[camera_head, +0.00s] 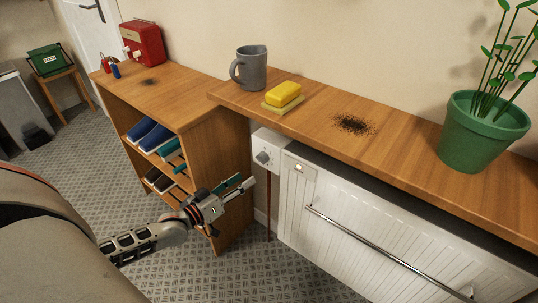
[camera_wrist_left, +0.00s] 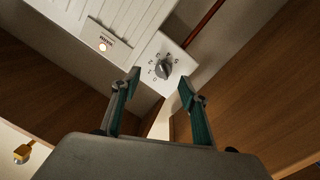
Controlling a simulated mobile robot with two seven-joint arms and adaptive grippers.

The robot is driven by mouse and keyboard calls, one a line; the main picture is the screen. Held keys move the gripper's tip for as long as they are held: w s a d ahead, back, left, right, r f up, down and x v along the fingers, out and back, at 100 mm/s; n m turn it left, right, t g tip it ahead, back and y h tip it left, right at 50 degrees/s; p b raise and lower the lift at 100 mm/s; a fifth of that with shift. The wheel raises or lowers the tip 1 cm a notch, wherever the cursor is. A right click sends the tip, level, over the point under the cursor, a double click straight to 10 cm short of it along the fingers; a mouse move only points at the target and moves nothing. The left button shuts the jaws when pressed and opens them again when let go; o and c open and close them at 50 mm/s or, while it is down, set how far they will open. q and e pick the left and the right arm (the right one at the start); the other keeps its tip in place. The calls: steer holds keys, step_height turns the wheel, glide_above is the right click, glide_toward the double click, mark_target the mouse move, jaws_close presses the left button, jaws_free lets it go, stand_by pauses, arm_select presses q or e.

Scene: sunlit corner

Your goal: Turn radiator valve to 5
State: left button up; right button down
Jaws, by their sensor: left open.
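The radiator valve is a grey knob (camera_head: 263,157) on a white box (camera_head: 268,143) at the left end of the white radiator (camera_head: 360,215), below the wooden shelf. In the left wrist view the knob (camera_wrist_left: 163,68) sits on a white plate (camera_wrist_left: 178,60) with small marks around it; I cannot read its setting surely. My left gripper (camera_head: 246,182) is below and a little left of the knob in the head view. In the left wrist view its fingers (camera_wrist_left: 159,84) are open, with the knob ahead between and beyond the tips, apart from them. My right gripper is not in view.
The wooden shelf (camera_head: 400,150) overhangs the radiator and holds a grey mug (camera_head: 252,70), a yellow sponge (camera_head: 284,93), dark crumbs (camera_head: 354,125) and a green plant pot (camera_head: 482,132). A shoe rack (camera_head: 224,145) stands close left of the valve. A chrome rail (camera_head: 380,250) crosses the radiator front.

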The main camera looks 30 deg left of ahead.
mark_target(262, 158)
arm_select(q)
steer(key=w, duration=0.3)
steer(key=w+b, duration=0.1)
steer(key=w, duration=0.5)
steer(key=shift+w+a+r+b, duration=0.1)
steer(key=shift+w+r+b, duration=0.15)
steer(key=shift+r+b, duration=0.15)
steer(key=c, duration=1.1)
